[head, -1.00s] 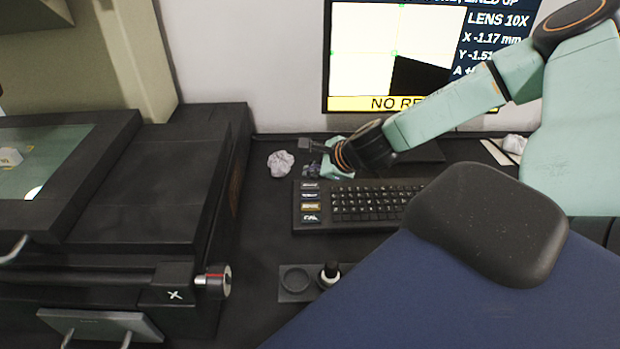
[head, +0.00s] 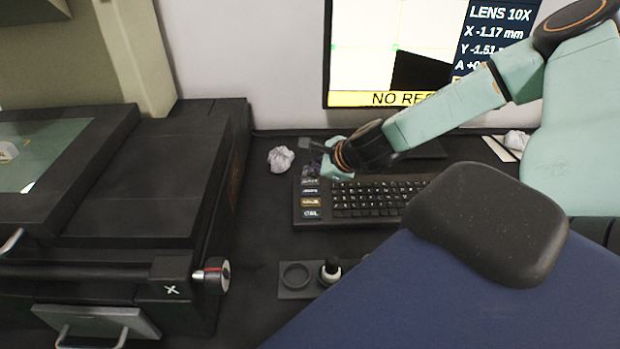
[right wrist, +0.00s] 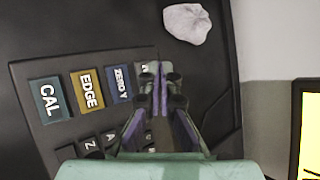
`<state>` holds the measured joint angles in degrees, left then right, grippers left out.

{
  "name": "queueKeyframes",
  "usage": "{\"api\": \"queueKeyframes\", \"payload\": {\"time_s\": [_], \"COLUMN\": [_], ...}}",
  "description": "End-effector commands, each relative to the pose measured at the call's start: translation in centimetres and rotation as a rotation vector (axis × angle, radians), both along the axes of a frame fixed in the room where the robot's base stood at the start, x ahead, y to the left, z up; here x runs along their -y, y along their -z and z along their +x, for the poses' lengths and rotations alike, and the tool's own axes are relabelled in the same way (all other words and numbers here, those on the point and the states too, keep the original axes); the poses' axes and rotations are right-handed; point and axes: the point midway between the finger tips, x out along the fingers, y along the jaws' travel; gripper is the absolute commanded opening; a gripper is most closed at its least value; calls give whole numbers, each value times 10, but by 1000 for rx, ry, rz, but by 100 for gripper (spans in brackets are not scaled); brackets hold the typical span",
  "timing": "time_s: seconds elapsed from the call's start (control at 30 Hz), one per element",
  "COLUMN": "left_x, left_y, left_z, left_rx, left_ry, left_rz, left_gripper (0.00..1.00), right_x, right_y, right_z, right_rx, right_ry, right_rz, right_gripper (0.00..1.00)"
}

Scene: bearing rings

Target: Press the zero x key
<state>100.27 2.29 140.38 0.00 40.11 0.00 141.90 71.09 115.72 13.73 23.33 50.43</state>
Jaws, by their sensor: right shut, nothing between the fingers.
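The black keyboard (head: 296,218) has a column of labelled keys at its left end. In the right wrist view these are a CAL key (right wrist: 48,100), a gold EDGE key (right wrist: 87,91) and a ZERO Y key (right wrist: 120,84). The top key of the column (head: 310,181), beyond ZERO Y, shows only an edge in the right wrist view (right wrist: 141,72); its label is mostly hidden by the fingers. My right gripper (head: 312,168) is shut and empty, its fingertips (right wrist: 158,78) over or beside that key. I cannot tell whether they touch it. My left gripper is not in view.
A crumpled paper ball (head: 281,159) lies left of the gripper. The monitor (head: 360,98) stands behind the keyboard. A machine with an X knob (head: 214,275) fills the left. A small holder (head: 295,281) sits in front of the keyboard.

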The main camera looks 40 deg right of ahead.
Motion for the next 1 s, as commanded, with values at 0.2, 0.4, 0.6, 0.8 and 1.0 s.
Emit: {"api": "queueKeyframes", "payload": {"time_s": [0.2,0.4,0.6,0.8,1.0], "left_x": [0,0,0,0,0], "left_y": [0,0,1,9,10], "left_z": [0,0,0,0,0], "left_rx": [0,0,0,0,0], "left_ry": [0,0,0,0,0], "left_rz": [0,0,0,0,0], "left_gripper": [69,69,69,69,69], "right_x": [0,0,0,0,0], "right_y": [0,0,1,8,9], "right_z": [0,0,0,0,0], "right_rx": [0,0,0,0,0], "right_ry": [0,0,0,0,0], "right_rz": [0,0,0,0,0], "right_gripper": [0,0,0,0,0]}}
